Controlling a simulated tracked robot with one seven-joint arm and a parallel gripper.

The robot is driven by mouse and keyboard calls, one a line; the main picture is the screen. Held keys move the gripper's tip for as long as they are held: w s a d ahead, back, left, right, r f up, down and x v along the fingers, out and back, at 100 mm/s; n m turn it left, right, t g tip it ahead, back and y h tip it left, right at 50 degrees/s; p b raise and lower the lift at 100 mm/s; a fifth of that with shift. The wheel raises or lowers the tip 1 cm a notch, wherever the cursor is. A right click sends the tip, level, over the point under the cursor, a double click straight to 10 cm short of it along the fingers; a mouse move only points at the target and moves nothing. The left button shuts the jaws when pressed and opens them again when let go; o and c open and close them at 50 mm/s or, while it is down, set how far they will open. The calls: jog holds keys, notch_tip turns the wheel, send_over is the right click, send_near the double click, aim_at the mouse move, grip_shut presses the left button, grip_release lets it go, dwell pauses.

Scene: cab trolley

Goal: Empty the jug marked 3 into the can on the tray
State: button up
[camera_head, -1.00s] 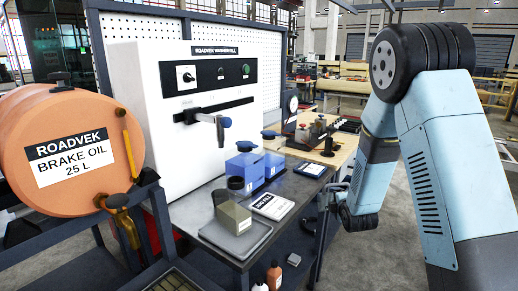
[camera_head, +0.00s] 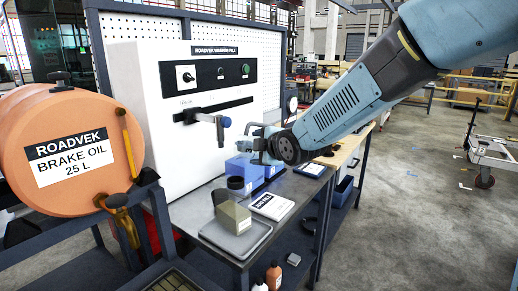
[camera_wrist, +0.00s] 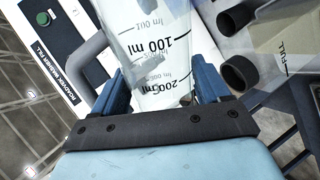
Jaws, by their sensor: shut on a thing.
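My gripper (camera_head: 264,146) is above the blue containers, left of my forearm in the head view.
Blue-tinted containers (camera_head: 243,172) stand behind the tray, just below my gripper. A white labelled card (camera_head: 271,206) lies right of the tray. The white washer cabinet (camera_head: 145,140) with a lever tap (camera_head: 217,124) is close on the left.

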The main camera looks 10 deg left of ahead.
aim_at(253, 137)
jog(key=shift+r+m+g+y, duration=0.5)
jog(key=shift+r+m+y, duration=0.4)
jog(key=shift+m, duration=0.6)
jog(key=shift+r+m+y, duration=0.3)
jog(key=shift+m+y, duration=0.2)
jog(key=shift+m, duration=0.3)
jog(key=m+y, duration=0.1)
jog(key=s+a+m+y, duration=0.1)
jog(key=m, duration=0.1)
jog(key=shift+a+r+m, duration=0.1)
jog(key=shift+r+m, duration=0.1)
jog(key=shift+m, duration=0.1)
jog(key=m, duration=0.1)
jog(key=m+y, duration=0.1)
jog(key=a+m, duration=0.1)
jog(key=shift+s+r, duration=0.25)
jog(key=shift+s, duration=0.1)
